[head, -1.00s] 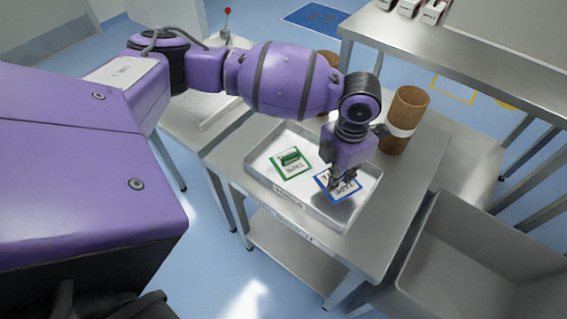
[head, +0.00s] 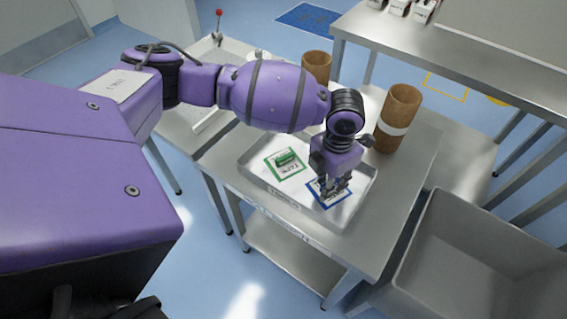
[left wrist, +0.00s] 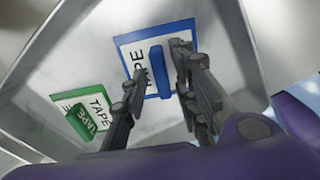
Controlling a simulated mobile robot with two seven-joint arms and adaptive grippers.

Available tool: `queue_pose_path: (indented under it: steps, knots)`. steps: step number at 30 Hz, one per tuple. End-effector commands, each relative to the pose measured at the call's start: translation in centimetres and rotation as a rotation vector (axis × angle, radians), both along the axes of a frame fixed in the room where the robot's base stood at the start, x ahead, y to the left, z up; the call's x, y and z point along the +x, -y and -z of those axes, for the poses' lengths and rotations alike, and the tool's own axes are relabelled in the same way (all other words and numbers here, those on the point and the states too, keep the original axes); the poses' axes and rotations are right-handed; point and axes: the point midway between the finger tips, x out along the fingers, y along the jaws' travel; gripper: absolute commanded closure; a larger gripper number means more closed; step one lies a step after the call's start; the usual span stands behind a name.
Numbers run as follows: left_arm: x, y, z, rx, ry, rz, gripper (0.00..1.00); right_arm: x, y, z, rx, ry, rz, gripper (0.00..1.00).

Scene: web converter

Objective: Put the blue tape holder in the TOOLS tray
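The blue tape holder (left wrist: 158,70) stands on a blue-bordered TAPE card (left wrist: 188,36) in a shallow grey tray (head: 356,196). My left gripper (head: 330,192) points down over that card. In the left wrist view its fingers (left wrist: 158,66) are open, one on each side of the blue holder, with visible gaps. In the head view the gripper mostly hides the holder. A green tape holder (head: 287,158) lies on a green-bordered TAPE card (head: 271,163) in the same tray. My right gripper does not show.
The tray sits on a steel cart (head: 390,215). Two brown cardboard tubes (head: 404,103) (head: 317,66) stand behind it. A large grey bin (head: 480,262) is at the lower right. Another pale tray (head: 193,58) stands at the back left. A steel bench (head: 362,30) is at the back right.

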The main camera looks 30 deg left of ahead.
Motion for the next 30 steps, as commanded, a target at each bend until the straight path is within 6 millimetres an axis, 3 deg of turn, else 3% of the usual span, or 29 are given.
queue_pose_path:
  steps: [6,10,21,30]
  knots:
    - [0.0,0.1,-0.1,0.0,0.0,0.001,0.71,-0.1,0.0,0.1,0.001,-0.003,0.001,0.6]
    - [0.1,0.0,-1.1,0.001,0.003,0.002,0.71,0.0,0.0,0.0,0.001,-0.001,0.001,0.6]
    - [0.2,0.1,-8.8,0.0,0.005,0.002,0.71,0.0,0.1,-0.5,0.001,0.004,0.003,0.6]
    - [0.0,0.1,-12.2,0.0,0.001,0.001,0.71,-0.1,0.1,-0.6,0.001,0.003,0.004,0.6]
